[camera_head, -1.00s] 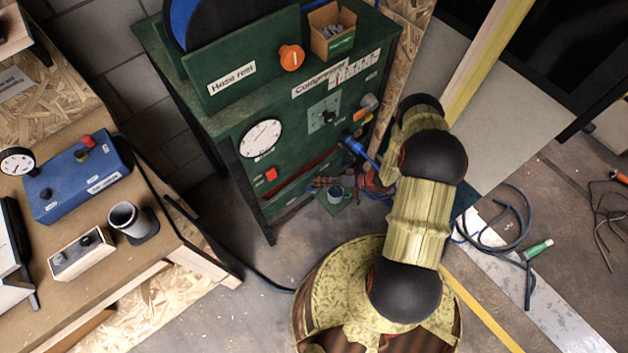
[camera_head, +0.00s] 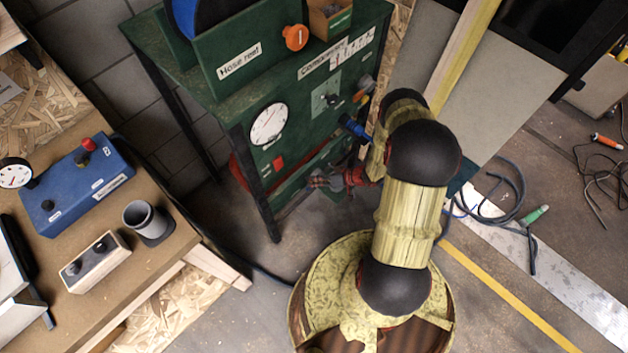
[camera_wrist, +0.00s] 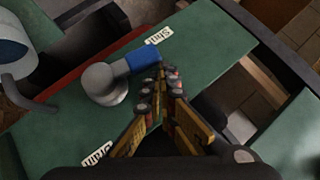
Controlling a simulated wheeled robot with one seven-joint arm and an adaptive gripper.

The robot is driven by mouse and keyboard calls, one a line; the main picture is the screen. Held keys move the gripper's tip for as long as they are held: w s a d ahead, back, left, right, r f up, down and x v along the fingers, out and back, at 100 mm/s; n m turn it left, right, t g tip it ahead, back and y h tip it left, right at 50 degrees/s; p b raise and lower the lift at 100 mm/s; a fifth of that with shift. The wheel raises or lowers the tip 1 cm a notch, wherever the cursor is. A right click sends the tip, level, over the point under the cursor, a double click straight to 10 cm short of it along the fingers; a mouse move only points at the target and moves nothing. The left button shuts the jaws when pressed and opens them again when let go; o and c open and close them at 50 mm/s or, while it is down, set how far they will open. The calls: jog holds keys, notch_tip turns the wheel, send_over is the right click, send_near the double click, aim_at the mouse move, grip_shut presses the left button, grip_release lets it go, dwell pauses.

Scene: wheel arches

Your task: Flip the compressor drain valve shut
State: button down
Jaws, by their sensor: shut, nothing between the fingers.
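The drain valve shows in the wrist view as a round grey body (camera_wrist: 105,83) with a blue lever (camera_wrist: 148,57) on a green panel. The lever points up and right, its end near the "Shut" label (camera_wrist: 158,36). A "Drain" label (camera_wrist: 97,156) lies below the valve body. My gripper (camera_wrist: 162,80) is shut and empty, its fingertips right beside the lever's end; I cannot tell whether they touch it. In the head view my gripper (camera_head: 322,181) is low at the front of the green compressor stand (camera_head: 225,125), and the valve cannot be made out.
A pale cup-like part (camera_wrist: 12,45) and a red bar (camera_wrist: 75,72) are near the valve. The stand's dark front leg (camera_head: 257,190) is left of my gripper. A workbench (camera_head: 165,245) stands at left. Loose cable (camera_head: 505,195) lies on the floor at right.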

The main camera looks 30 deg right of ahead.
jog(key=shift+a+f, duration=0.2)
jog(key=shift+f, duration=0.05)
dwell(0.7)
